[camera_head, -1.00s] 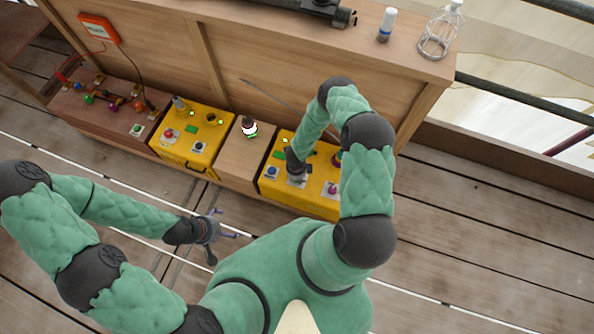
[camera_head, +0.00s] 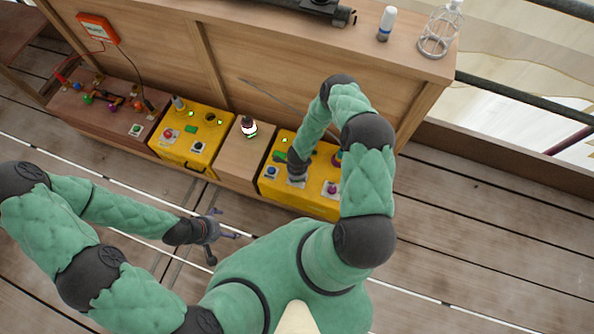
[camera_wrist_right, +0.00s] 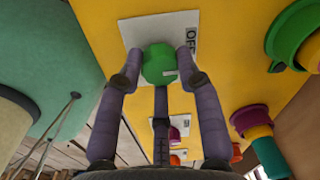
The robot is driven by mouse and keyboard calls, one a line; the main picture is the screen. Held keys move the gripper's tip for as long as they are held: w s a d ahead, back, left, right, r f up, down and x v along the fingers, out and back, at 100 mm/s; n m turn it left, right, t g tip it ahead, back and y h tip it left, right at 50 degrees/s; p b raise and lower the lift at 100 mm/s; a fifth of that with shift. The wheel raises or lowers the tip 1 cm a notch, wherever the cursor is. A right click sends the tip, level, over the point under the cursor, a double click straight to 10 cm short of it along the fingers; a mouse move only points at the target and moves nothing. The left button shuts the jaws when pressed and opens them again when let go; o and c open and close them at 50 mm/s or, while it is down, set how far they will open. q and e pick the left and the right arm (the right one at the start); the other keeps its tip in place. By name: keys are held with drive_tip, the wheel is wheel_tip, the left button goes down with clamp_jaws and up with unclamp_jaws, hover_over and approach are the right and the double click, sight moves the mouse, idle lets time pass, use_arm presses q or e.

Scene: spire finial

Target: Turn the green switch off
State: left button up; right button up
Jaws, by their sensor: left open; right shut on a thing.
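The green switch (camera_wrist_right: 158,65) is a round green knob on a white plate (camera_wrist_right: 135,30) lettered "OFF", on the yellow box (camera_wrist_right: 230,70). In the right wrist view the purple fingers of my right gripper (camera_wrist_right: 160,68) are around the knob and shut on it. In the head view my right gripper (camera_head: 297,178) is over the right yellow box (camera_head: 318,205), and its wrist hides the green switch. My left gripper (camera_head: 228,228) is open and empty above the deck floor, left of my body.
Beside the hand are a blue button (camera_head: 271,171) and a red button (camera_head: 331,188) on plates. Another yellow box (camera_head: 185,150) and a wooden box (camera_head: 235,165) stand to the left. A wooden panel (camera_head: 280,75) rises behind. Open deck (camera_head: 450,230) lies at the right.

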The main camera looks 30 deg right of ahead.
idle(0.4)
drive_tip(key=o, duration=1.1)
drive_tip(key=shift+o, duration=0.2)
wheel_tip(320, 180, up, 12)
drive_tip(key=shift+s, duration=0.2)
drive_tip(key=shift+a, duration=0.1)
